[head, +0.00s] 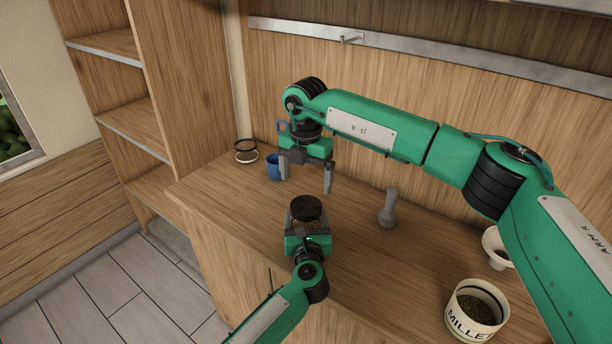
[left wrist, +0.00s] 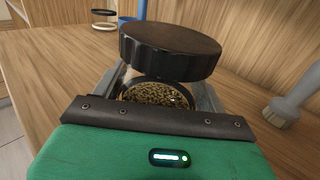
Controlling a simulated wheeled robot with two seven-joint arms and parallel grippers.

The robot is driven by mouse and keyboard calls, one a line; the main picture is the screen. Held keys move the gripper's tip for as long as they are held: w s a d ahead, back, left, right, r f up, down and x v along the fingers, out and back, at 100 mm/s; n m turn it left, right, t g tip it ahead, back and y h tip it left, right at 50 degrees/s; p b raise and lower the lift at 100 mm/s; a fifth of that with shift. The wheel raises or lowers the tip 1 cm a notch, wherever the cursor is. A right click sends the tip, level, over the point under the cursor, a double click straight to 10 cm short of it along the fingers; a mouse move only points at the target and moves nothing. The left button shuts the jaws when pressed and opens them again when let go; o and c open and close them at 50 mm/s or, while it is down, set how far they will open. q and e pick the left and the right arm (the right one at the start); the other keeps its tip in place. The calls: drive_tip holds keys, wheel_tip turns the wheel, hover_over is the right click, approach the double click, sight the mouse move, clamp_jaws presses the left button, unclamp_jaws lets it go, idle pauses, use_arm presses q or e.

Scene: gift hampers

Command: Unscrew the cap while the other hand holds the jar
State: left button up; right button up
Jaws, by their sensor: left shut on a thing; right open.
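The jar (left wrist: 155,94) shows in the left wrist view as a round vessel of brown-gold grains between my left gripper's fingers. The wide black ribbed cap (left wrist: 170,52) is above it and looks slightly tilted. I cannot tell whether the cap still touches the jar. In the head view the cap (head: 307,208) hides most of the jar. My left gripper (head: 304,222) is shut on the jar, near the counter's front edge. My right gripper (head: 306,178) is open and empty, fingers pointing down, behind and above the cap.
A grey brush (head: 388,208) stands right of the jar. A millet tin (head: 462,318) and a white bowl-like piece (head: 490,242) are at the right.

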sight(306, 205)
drive_tip(key=m, duration=1)
drive_tip(key=shift+f+m, duration=0.1)
drive_tip(key=shift+m, duration=0.2)
drive_tip(key=shift+f, duration=3.95)
